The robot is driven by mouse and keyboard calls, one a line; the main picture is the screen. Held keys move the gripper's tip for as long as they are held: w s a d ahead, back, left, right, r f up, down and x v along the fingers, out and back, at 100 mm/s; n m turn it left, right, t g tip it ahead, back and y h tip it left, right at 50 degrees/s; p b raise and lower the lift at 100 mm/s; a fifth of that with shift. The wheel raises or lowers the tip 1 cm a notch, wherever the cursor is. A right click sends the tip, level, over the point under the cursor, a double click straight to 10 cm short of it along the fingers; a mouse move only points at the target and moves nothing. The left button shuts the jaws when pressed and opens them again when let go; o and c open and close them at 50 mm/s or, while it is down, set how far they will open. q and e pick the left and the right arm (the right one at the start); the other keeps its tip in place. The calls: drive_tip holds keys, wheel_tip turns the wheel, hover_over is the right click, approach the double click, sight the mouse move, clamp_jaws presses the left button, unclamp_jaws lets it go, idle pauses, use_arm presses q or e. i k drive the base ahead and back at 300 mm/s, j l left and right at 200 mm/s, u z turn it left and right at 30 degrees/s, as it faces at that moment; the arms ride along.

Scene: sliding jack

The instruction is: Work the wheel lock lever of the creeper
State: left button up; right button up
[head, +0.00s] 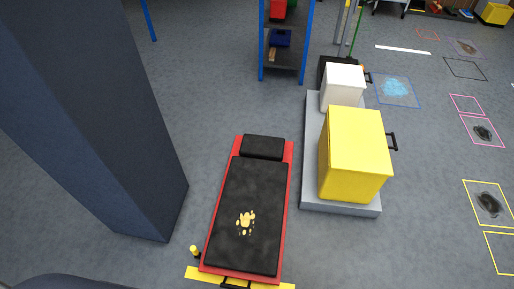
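The creeper (247,203) lies on the grey floor in the lower middle of the head view. It has a red frame, a black padded deck with a yellow splatter mark, and a black headrest (262,147) at its far end. A small yellow-topped lever (194,251) with a dark base stands at its near left corner; I take it for the wheel lock lever, but its position is too small to read. A black handle (235,283) shows at the near end. Neither of my grippers is in view.
A large blue-grey pillar (105,120) stands left of the creeper. A yellow bin (353,155) and a white bin (343,86) sit on a grey platform (311,190) to the right. A yellow strip (275,286) lies at the near end. A blue shelf rack (285,45) stands behind.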

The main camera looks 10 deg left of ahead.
sight(195, 252)
drive_tip(key=k+j+u, duration=0.2)
drive_tip(key=k+j, duration=0.3)
drive_tip(key=k+j+u, duration=0.25)
drive_tip(key=k+j, duration=0.25)
drive_tip(key=j, duration=0.15)
